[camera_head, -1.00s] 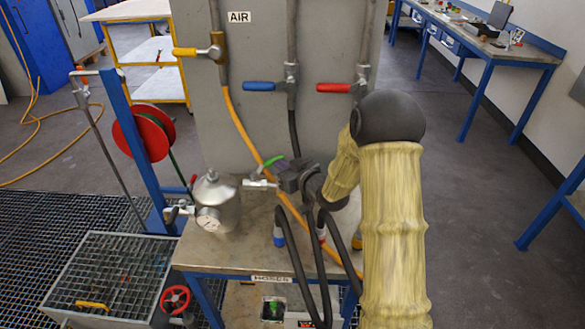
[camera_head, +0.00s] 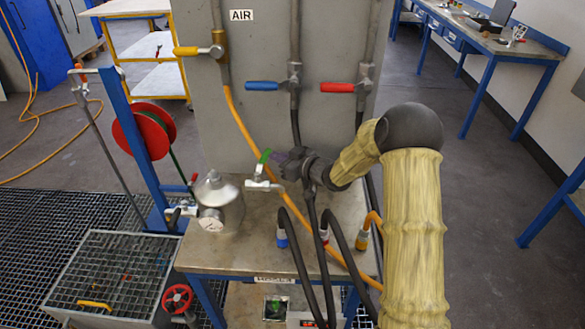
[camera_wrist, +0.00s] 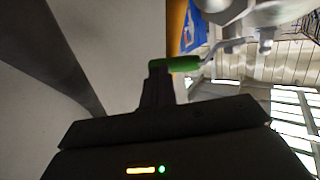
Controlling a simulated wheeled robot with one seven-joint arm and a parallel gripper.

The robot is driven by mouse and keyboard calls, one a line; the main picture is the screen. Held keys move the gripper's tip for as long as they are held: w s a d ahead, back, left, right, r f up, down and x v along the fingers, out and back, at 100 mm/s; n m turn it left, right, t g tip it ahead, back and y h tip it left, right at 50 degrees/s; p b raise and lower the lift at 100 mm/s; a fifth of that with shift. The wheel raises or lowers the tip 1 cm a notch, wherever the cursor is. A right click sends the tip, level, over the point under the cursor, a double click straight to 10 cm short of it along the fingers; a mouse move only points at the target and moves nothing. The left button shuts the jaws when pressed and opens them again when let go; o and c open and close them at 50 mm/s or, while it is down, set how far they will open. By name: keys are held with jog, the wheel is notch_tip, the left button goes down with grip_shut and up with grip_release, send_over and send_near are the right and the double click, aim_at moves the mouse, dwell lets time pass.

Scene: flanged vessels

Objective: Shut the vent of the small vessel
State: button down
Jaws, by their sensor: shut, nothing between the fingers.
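The small vessel (camera_head: 216,205) is a silvery pot with a domed lid and a round gauge, standing upright on the bench. A valve (camera_head: 262,184) extends from its right side. Its green lever (camera_head: 264,156) stands steeply up from the valve. My gripper (camera_head: 276,159) is shut and empty, just right of the lever. In the wrist view my fingertips (camera_wrist: 157,67) meet or overlap the left end of the green lever (camera_wrist: 182,64); whether they touch is not certain. Metal parts of the vessel and valve (camera_wrist: 240,12) show at the upper right there.
Black hoses and an orange hose (camera_head: 324,248) hang at the bench (camera_head: 245,258) front right. A grey panel with yellow, blue (camera_head: 265,87) and red levers stands behind. A red hose reel (camera_head: 144,137) and a grated tray (camera_head: 110,270) are at left.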

jog(key=shift+r+x, duration=0.2)
jog(key=shift+x, duration=0.9)
jog(key=shift+w+a, duration=0.1)
jog(key=s+d+r, duration=0.1)
jog(key=d+r, duration=0.1)
jog(key=d, duration=1.1)
jog(key=shift+d+r, duration=0.35)
jog(key=shift+d, duration=0.05)
jog(key=shift+s, duration=0.1)
